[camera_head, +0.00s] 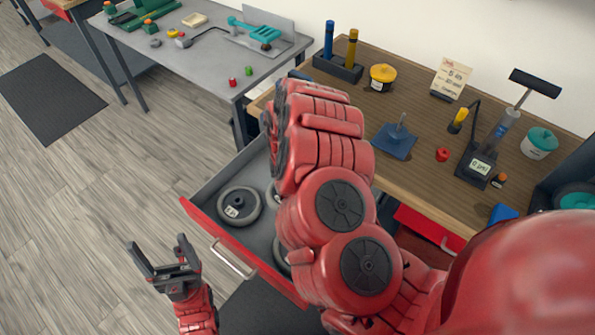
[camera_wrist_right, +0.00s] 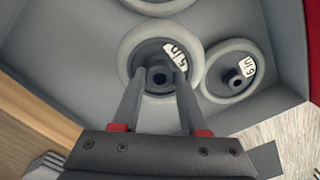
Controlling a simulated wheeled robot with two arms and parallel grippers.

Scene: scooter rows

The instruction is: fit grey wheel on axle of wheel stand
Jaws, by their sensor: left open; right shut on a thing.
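The wheel stand (camera_head: 392,146), a blue square base with a short upright grey axle, stands on the wooden workbench; its axle is bare. In the right wrist view, a grey wheel (camera_wrist_right: 194,58) with a dark hub and white label is in the drawer. My right gripper (camera_wrist_right: 159,82) is shut on it, with its fingers on either side of the hub. In the head view, my right arm hides this gripper and part of the drawer. My left gripper (camera_head: 159,246) is open and empty over the floor, left of the drawer.
The open red-fronted drawer (camera_head: 212,226) also holds a wheel at left (camera_head: 240,206). The right wrist view shows a neighbouring wheel (camera_wrist_right: 232,70) close beside the gripped one. Near the stand are a red piece (camera_head: 442,155), a yellow-lidded jar (camera_head: 382,78) and a pump (camera_head: 497,140).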

